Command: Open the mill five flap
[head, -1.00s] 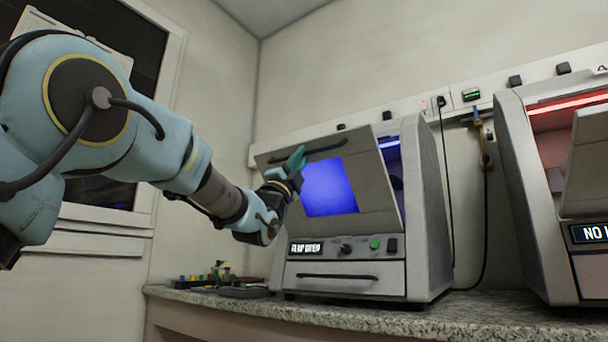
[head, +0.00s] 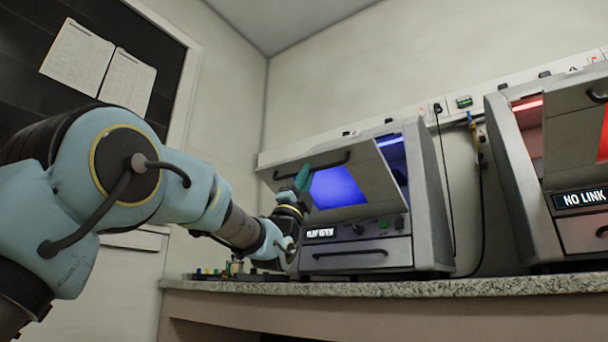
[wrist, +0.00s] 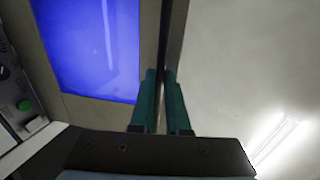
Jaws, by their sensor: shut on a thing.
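The mill with the blue-lit window (head: 425,200) stands on the counter in the middle of the head view; I see no label saying five. Its grey flap (head: 376,182) is tilted out at the top, with a lit gap at its upper right. A dark bar handle (head: 330,163) runs along the flap's upper edge. My gripper (head: 303,178) has its teal fingers shut on the left part of this handle. In the wrist view the two fingers (wrist: 161,100) sit on either side of the dark bar (wrist: 174,35). The display (head: 321,232) is lit, its text blurred.
A second, red-lit mill (head: 520,185) stands at the right, its display (head: 580,199) reading NO LINK. Small coloured parts (head: 215,270) lie on the counter left of the middle mill. The granite counter edge (head: 400,290) runs below both mills. A cable hangs between them.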

